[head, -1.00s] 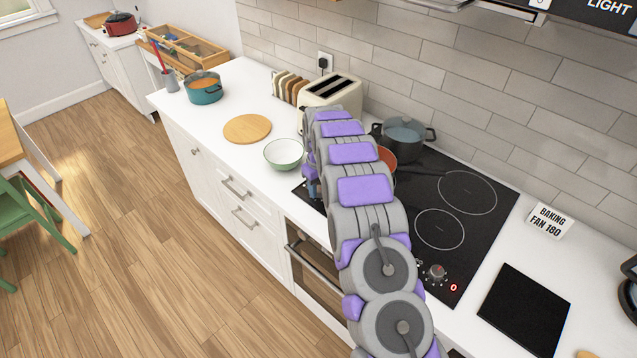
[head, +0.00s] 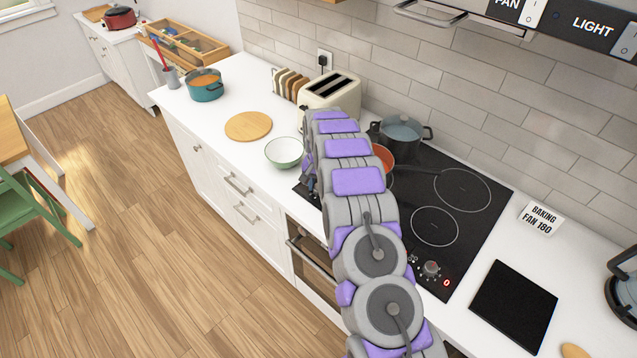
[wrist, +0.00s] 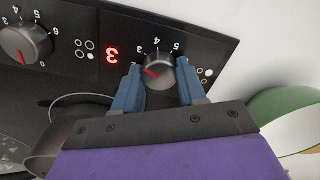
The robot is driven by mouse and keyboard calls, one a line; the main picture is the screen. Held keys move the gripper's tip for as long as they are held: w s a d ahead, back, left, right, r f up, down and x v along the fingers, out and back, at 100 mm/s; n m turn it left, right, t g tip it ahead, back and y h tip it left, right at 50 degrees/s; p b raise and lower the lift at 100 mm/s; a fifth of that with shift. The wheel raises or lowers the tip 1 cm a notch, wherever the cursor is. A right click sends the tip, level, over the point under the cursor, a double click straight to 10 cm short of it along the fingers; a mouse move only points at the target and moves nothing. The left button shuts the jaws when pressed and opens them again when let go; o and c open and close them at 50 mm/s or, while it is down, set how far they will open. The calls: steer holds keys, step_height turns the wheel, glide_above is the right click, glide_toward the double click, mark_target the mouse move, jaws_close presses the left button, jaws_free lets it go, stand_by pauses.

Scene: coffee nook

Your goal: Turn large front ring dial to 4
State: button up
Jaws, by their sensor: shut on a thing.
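In the wrist view, a dark round dial (wrist: 159,72) sits on the black hob panel, with a red pointer line near the 3 of its scale.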

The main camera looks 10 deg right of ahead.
mark_target(318, 186)
steer(key=m+p, duration=0.1)
steer(key=m, duration=0.3)
steer(key=shift+r+m+p, duration=0.15)
steer(key=shift+m+p, duration=1.15)
steer(key=shift+m, duration=1.6)
steer(key=shift+w, duration=0.1)
steer(key=o, duration=1.1)
steer(key=shift+a, duration=0.1)
steer(key=shift+c, duration=0.2)
step_height(318, 186, up, 17)
